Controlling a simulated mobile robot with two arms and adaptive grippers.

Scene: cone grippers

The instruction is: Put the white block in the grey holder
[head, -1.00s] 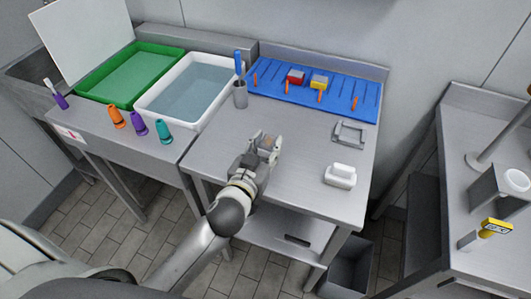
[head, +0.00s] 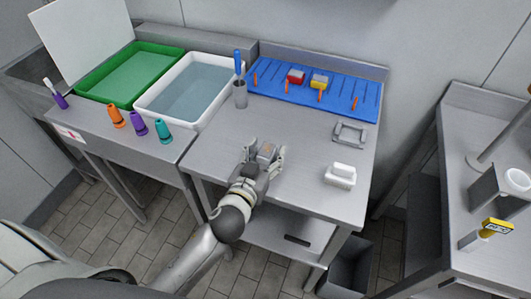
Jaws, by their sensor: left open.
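The white block (head: 340,175) rests on the steel table at its right front side. The grey holder (head: 350,134), a low open frame, lies flat on the table behind the block and looks empty. My left gripper (head: 265,151) is over the front middle of the table, to the left of the block and apart from it. Its fingers are spread and I see nothing held between them. My right gripper does not show.
A blue mat (head: 330,103) with orange pegs, a red block (head: 296,77) and a yellow block (head: 319,82) lies at the back. A grey cup (head: 240,95) with a blue-handled tool stands left. A white water tub (head: 150,112) and green tray (head: 85,90) are further left.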

